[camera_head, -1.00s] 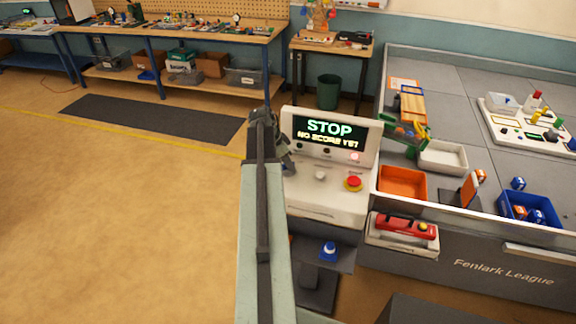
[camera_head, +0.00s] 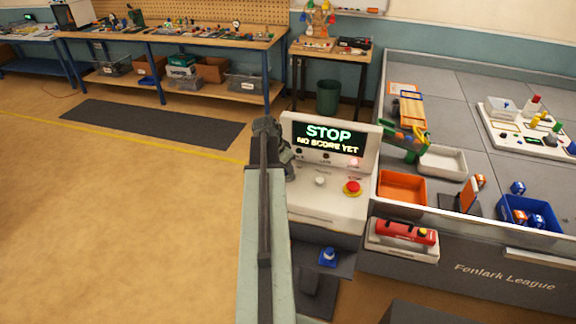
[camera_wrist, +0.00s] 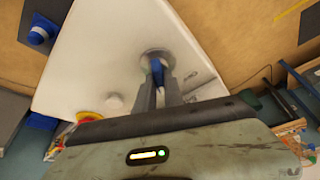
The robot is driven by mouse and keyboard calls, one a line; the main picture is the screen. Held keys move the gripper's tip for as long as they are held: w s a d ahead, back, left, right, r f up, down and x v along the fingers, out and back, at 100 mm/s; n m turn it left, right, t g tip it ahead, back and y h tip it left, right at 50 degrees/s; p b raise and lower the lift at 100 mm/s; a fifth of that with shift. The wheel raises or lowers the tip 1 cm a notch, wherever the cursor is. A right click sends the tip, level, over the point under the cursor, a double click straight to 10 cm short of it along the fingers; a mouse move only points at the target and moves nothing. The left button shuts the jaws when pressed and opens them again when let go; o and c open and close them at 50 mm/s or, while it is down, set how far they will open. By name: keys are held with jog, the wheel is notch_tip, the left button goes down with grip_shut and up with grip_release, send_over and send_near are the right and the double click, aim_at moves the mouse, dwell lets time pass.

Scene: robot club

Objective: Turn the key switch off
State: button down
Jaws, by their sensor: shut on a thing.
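The white console (camera_head: 325,208) has a display reading STOP, NO SCORE YET. In the wrist view, the console panel (camera_wrist: 105,55) carries a round switch plate with a blue key (camera_wrist: 156,68) at its middle. My gripper (camera_wrist: 158,80) is shut on the blue key, one dark finger on each side. In the head view, my arm hides the key and my gripper (camera_head: 284,160) is mostly behind the arm at the console's left side. The key's exact angle is hard to tell.
A red stop button (camera_head: 352,187) and a white knob (camera_head: 320,181) sit on the console right of my gripper. An orange tray (camera_head: 402,202) and a red device (camera_head: 405,231) are farther right. Open floor lies left.

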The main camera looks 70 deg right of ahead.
jog(key=n, duration=0.1)
jog(key=n+t, duration=0.1)
jog(key=n, duration=0.1)
jog(key=shift+a+f+n, duration=0.1)
jog(key=shift+a+n, duration=0.15)
jog(key=shift+n, duration=0.15)
jog(key=n+t, duration=0.1)
jog(key=n, duration=0.2)
jog(key=shift+s+n+t, duration=0.15)
jog(key=shift+n+t, duration=0.15)
jog(key=shift+t, duration=0.1)
jog(key=n+t, duration=0.1)
jog(key=n, duration=0.2)
jog(key=shift+s+d+n, duration=0.1)
jog(key=shift+n, duration=0.2)
jog(key=shift+n+t+y, duration=0.7)
jog(key=shift+n+t, duration=0.1)
jog(key=shift+n, duration=1.2)
jog(key=c, duration=1.4)
grip_release()
jog(key=shift+c, duration=0.2)
jog(key=shift+d, duration=0.1)
